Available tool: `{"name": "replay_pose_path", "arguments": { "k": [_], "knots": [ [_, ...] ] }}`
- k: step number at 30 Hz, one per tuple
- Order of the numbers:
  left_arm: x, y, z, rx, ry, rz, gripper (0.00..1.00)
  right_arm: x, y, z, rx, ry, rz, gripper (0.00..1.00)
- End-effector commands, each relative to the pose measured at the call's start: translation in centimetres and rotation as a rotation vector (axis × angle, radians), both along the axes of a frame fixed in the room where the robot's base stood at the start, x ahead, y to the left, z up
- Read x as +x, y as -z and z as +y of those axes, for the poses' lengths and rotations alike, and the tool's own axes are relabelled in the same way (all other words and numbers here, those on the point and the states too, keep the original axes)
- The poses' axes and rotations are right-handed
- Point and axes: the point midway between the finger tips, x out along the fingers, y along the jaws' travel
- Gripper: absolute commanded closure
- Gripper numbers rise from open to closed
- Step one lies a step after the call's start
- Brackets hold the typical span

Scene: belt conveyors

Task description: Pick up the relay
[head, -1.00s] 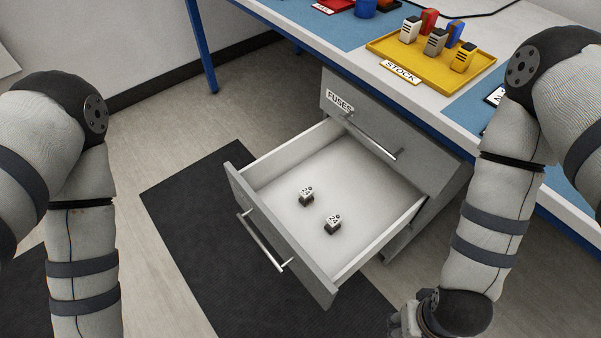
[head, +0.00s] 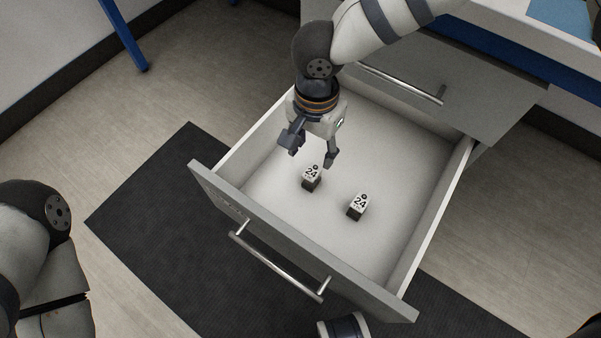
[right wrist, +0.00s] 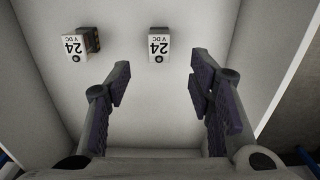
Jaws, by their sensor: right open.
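Two small relays with white tops marked 24 and dark bodies stand upright in the open drawer. The left relay (head: 312,177) is nearest my right gripper (head: 311,150), which hangs open and empty just above and behind it in the head view. In the right wrist view this relay (right wrist: 158,46) lies ahead, between the lines of the two open fingers (right wrist: 160,75), and apart from them. The right relay (head: 358,206) is a short way to the side; it shows at the left in the right wrist view (right wrist: 80,45). My left gripper is not in view.
The drawer (head: 302,258) has raised walls around its pale floor and a bar handle (head: 278,266) in front. A closed drawer front (head: 460,90) is behind it. A dark mat (head: 150,220) lies on the floor. The rest of the drawer floor is clear.

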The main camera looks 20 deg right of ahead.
Motion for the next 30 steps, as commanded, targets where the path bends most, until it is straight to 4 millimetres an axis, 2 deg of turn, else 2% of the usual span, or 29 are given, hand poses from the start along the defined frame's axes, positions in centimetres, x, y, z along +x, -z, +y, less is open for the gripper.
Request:
{"name": "replay_pose_path", "arguments": {
  "k": [6, 11, 16, 18, 23, 27, 29, 30],
  "knots": [
    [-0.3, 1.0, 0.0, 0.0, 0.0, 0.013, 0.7, -0.1, 4.9, 0.0, -0.002, -0.001, 0.004, 0.52],
    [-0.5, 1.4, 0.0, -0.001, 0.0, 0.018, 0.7, 0.0, 7.0, 0.0, -0.002, -0.001, 0.002, 0.52],
    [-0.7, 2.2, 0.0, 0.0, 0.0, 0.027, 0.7, 0.1, 10.3, -0.1, -0.003, -0.001, 0.002, 0.52],
    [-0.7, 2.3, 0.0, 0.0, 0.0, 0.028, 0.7, 0.2, 10.9, -0.1, -0.002, -0.001, 0.001, 0.52],
    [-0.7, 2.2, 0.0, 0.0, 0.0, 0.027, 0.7, 0.2, 10.7, -0.1, -0.002, 0.0, -0.001, 0.52],
    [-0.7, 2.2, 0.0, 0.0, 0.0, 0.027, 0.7, 0.2, 10.7, -0.1, -0.002, 0.0, -0.001, 0.83],
    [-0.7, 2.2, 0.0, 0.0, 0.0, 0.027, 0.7, 0.2, 10.7, -0.1, -0.002, 0.0, -0.001, 0.97],
    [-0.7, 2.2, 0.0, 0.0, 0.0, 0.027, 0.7, 0.2, 10.7, -0.1, -0.002, 0.0, -0.001, 1.0]
  ]
}}
